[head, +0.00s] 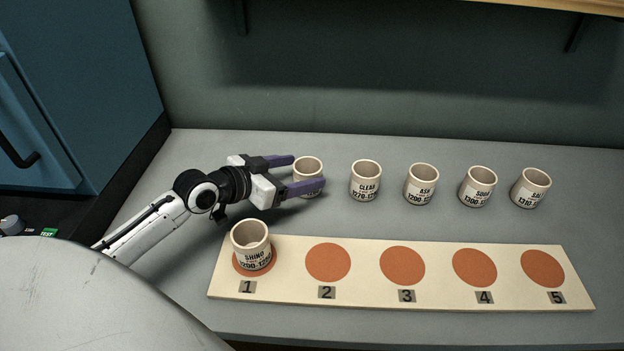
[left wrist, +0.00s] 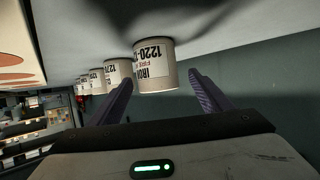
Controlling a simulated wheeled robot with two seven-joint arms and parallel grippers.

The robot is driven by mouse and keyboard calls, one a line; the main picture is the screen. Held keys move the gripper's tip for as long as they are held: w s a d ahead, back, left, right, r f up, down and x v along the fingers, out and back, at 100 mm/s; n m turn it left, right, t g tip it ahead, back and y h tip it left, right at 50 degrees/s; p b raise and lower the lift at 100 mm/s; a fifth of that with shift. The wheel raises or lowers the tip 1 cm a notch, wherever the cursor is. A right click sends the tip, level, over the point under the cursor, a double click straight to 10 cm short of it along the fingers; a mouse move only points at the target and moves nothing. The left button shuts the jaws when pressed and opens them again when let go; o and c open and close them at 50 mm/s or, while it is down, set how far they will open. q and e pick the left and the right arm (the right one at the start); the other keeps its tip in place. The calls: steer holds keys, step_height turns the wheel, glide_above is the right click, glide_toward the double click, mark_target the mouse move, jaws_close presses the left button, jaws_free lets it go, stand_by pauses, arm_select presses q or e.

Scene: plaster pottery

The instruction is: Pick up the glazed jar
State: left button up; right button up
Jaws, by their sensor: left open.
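Several cream glazed jars with printed labels stand upright in a row at the back of the table. My left gripper (head: 308,175) is open at the leftmost jar (head: 308,167), with one purple finger behind it and one in front. In the left wrist view this jar (left wrist: 155,72) reads "IRON 1220" and sits between the spread fingers (left wrist: 160,90), near their tips. I cannot tell whether a finger touches it. The other jars in the row are CLEAR (head: 365,180), ASH (head: 421,184), one partly readable jar (head: 478,187) and SALT (head: 530,188). My right gripper is out of view.
A pale board (head: 400,299) with orange discs numbered 1 to 5 lies in front. The SHINO jar (head: 252,246) stands on disc 1; the other discs are bare. A blue cabinet (head: 80,80) stands at left, and a wooden shelf (head: 570,6) hangs above.

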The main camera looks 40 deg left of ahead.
mark_target(317, 168)
arm_select(q)
steer(key=x, duration=0.6)
steer(key=shift+w+d, duration=0.25)
steer(key=shift+r, duration=0.1)
steer(key=c, duration=1.2)
